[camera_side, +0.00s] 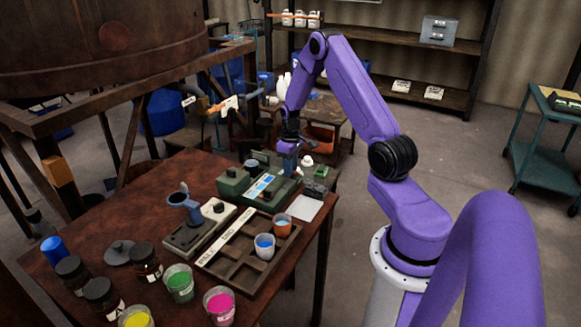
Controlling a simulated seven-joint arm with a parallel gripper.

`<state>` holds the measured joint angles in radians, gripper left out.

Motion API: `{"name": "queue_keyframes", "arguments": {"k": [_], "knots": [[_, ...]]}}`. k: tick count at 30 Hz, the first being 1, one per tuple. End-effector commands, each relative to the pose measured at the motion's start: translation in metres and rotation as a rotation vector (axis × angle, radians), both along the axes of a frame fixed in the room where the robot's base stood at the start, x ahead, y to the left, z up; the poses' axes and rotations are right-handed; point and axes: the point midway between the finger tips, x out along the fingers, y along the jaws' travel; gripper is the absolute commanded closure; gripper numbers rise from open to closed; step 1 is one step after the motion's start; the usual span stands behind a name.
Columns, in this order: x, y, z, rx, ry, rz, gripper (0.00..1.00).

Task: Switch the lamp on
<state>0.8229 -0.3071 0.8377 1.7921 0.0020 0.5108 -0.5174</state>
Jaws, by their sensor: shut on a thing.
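A green box-shaped instrument (238,184) with light blue panels on top stands near the right edge of the dark red-brown table. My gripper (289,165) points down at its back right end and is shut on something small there. The fingers hide most of what they hold, so I cannot tell what it is. I cannot single out the lamp or its switch for certain, and no lit glow shows on the instrument. A grey-white device (200,235) with a blue-grey ring-topped arm (183,203) stands in front of the instrument.
A compartment tray (237,273) holds cups of blue (265,246) and orange (282,225) liquid. Green (179,283) and magenta (219,306) cups and dark-lidded jars (145,262) crowd the table's front left. A white sheet (305,207) lies at the right edge. A wooden vat (100,45) stands behind.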

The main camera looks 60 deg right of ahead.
Motion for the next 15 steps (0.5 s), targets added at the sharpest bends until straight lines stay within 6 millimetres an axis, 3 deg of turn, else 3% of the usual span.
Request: {"name": "queue_keyframes", "arguments": {"k": [15], "knots": [[-0.0028, 0.0004, 0.0004, -0.002, -0.123, 0.001, 1.00]]}}
